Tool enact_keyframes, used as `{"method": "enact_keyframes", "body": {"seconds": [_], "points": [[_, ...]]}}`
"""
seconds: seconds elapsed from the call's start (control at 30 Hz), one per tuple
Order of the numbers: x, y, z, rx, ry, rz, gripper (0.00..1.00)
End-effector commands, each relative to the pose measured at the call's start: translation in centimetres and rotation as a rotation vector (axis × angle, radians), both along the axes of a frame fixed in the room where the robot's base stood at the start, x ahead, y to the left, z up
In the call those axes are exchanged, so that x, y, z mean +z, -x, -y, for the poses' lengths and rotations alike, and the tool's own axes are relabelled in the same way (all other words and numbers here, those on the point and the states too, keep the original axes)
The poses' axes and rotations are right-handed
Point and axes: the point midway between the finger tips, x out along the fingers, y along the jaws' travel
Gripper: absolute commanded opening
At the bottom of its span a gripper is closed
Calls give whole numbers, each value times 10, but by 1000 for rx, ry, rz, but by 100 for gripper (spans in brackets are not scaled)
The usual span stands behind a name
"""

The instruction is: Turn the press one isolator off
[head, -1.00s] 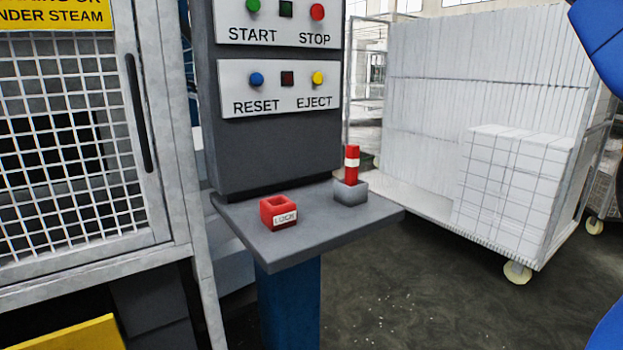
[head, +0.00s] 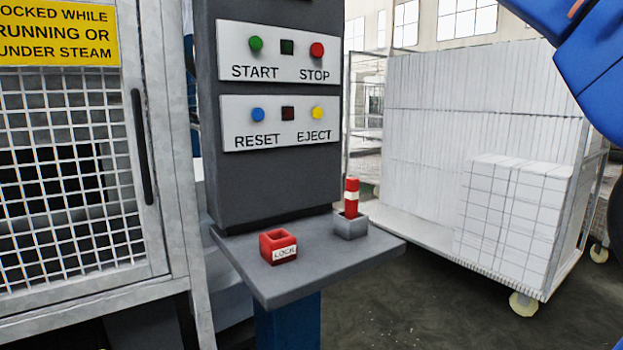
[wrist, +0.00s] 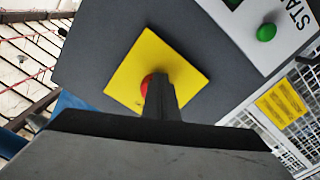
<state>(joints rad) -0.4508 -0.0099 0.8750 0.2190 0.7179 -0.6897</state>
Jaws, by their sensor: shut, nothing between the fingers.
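In the wrist view, a yellow square plate (wrist: 125,72) with a red round part (wrist: 146,84) at its middle is on the dark grey console face. I take this to be the isolator, though its handle and setting are hidden behind my fingers. My gripper (wrist: 161,82) is shut and empty, its dark fingertips overlapping the red part in the picture. I cannot tell whether they touch it. The yellow plate and my gripper are not in the head view.
The console (head: 270,183) carries START, STOP, RESET and EJECT buttons. Its shelf (head: 330,265) holds a red LOCK box (head: 278,247) and a red-and-white stick (head: 351,198) in a grey holder (head: 350,228). A mesh guard (head: 70,180) stands left, a loaded white trolley (head: 480,130) right.

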Motion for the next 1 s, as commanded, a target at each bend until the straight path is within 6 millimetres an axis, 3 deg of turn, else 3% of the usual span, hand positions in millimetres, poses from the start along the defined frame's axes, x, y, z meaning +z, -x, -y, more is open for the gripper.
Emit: {"method": "enact_keyframes", "body": {"seconds": [0.73,1.0], "points": [[-3,-5,10,0,0,1,0],[-3,13,22,0,-1,1,0]]}}
